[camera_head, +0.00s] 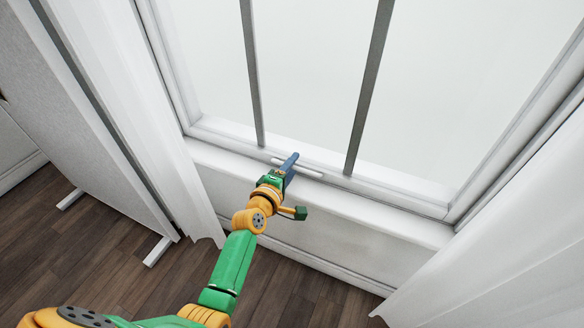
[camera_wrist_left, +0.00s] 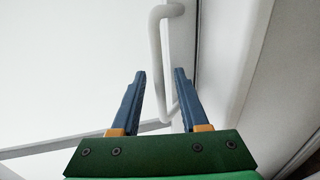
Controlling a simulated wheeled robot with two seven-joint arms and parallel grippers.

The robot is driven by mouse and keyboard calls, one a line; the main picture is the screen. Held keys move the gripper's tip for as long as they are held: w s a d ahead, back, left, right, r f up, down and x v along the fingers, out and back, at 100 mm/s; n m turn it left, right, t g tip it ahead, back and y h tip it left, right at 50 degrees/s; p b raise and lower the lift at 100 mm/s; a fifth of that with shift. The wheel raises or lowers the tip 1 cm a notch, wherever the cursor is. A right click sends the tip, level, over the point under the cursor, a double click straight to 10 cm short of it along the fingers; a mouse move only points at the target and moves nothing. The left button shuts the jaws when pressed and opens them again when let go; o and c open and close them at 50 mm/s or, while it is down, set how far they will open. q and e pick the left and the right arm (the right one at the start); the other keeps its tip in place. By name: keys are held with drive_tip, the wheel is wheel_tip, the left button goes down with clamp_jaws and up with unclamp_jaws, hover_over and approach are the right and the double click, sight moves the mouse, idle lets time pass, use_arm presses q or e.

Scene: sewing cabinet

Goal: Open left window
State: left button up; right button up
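The window (camera_head: 310,80) is a pale pane in a white frame with two grey vertical bars, and its lower sash looks closed in the head view. A white bar handle (camera_head: 310,173) sits low on the frame; it also shows in the left wrist view (camera_wrist_left: 155,45). My left gripper (camera_head: 291,160) is at this handle. In the left wrist view my left gripper (camera_wrist_left: 160,73) has its two blue fingers apart, with part of the handle showing between them. Whether a finger touches the handle I cannot tell. My right gripper is not in view.
A white sill (camera_head: 400,222) runs below the window. White curtains hang at the left (camera_head: 130,110) and right (camera_head: 510,260). A white panel on feet (camera_head: 75,120) stands further left. The dark wooden floor (camera_head: 110,255) shows some bare room at lower left.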

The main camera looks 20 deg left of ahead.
use_arm(q)
clamp_jaws()
idle(1.3)
